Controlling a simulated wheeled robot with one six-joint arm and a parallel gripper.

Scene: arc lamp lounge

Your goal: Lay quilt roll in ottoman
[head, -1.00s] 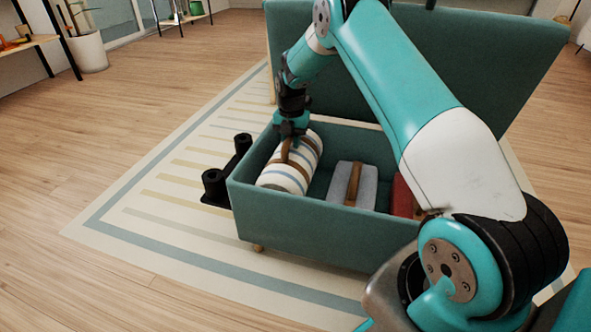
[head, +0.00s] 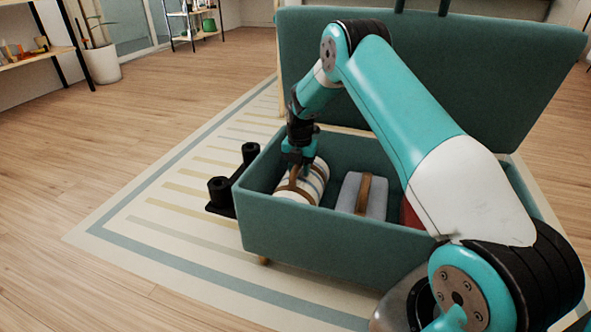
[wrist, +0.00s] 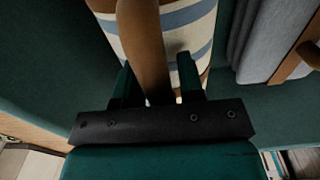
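The quilt roll (head: 311,187) is white with blue stripes and brown straps. It lies inside the left end of the teal ottoman (head: 310,236), low between its walls. My gripper (head: 299,165) points down over the roll from above. In the wrist view my gripper (wrist: 157,80) has its two fingers apart, on either side of the brown carry strap (wrist: 140,45). A narrow gap shows between the strap and the right finger; the left finger is close to or touching the strap. The underside of the roll is hidden.
A grey folded bundle with a brown strap (head: 376,197) lies in the ottoman's middle, with a red item (head: 409,213) beyond it, partly hidden by my arm. The open lid (head: 440,90) stands behind. A black stand (head: 219,193) is just left of the ottoman.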

